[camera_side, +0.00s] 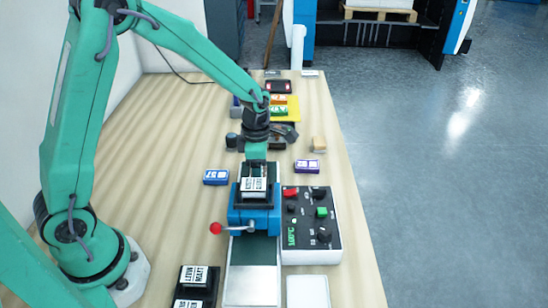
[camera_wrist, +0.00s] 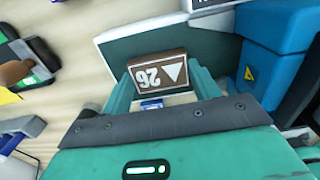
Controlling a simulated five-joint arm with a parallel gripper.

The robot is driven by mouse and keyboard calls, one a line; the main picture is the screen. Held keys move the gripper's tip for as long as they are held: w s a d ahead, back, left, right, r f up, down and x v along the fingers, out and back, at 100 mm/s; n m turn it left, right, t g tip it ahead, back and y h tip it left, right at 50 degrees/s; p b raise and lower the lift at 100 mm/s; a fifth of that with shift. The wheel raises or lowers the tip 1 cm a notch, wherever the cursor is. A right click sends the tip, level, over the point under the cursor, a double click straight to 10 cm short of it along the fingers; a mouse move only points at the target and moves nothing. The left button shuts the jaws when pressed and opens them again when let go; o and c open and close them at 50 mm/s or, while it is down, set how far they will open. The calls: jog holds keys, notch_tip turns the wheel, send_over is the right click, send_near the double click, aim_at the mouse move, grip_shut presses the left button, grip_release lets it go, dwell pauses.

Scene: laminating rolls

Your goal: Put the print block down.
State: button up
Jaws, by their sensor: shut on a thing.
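My gripper (camera_wrist: 163,84) is shut on a brown print block (camera_wrist: 158,72) with a white "26" and a triangle on its face. Green fingers stand on both sides of it in the wrist view. In the side view my gripper (camera_side: 256,153) points down just behind the blue laminating press (camera_side: 254,217); the held block cannot be made out there. A dark green panel (camera_wrist: 170,45) lies beyond the block in the wrist view; whether the block touches it I cannot tell.
A control box (camera_side: 311,228) stands right of the press. A blue block (camera_side: 216,177) and a purple block (camera_side: 307,166) lie on either side. Orange (camera_side: 278,99) and green (camera_side: 279,111) blocks sit on a yellow tray (camera_side: 294,107). A black tray (camera_side: 196,287) is front left.

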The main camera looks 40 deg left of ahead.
jog(key=o, duration=1)
jog(key=shift+c, duration=0.2)
notch_tip(320, 180, up, 12)
jog(key=shift+r, duration=0.15)
dwell(0.4)
